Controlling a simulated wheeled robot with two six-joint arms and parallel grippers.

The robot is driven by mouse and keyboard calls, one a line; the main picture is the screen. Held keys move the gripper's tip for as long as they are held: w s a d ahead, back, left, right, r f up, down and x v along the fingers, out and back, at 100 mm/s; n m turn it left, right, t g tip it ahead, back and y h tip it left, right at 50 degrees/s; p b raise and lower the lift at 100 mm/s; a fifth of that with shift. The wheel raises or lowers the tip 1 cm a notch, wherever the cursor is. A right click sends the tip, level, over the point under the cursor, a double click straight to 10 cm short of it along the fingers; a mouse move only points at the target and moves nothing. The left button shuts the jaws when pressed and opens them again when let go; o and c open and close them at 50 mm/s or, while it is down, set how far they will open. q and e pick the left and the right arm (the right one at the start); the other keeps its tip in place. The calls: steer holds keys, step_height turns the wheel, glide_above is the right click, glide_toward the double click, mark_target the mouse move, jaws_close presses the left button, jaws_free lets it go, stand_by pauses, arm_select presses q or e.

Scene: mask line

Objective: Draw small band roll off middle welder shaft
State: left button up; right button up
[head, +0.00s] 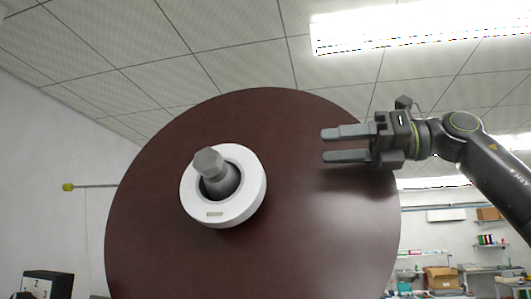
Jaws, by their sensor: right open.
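A big round dark brown disc (300,240), which looks like the band roll, fills the middle of the head view. A white ring (254,200) sits at its centre around a grey shaft (208,162), whose faceted end points out towards me. I cannot tell whether the ring is the roll's core or part of the shaft. My right gripper (326,145) is open and empty. Its two fingers point left, in front of the disc's upper right part, well to the right of the shaft and apart from it. My left gripper is out of view.
A thin rod with a yellow-green end (68,187) sticks out left of the disc. A dark box with numbers (47,284) stands at the lower left. Shelves with boxes (441,278) are far back at the right. The space between gripper and shaft looks clear.

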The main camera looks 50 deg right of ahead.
mark_target(252, 154)
steer(key=p+x, duration=0.5)
steer(key=x, duration=0.9)
steer(key=shift+w+r+p, duration=0.1)
steer(key=shift+p, duration=0.2)
steer(key=shift+w+a, duration=0.25)
steer(key=shift+w, duration=0.25)
steer(key=shift+c, duration=0.3)
steer(key=c, duration=1)
steer(key=shift+c, duration=0.2)
steer(key=shift+p, duration=0.4)
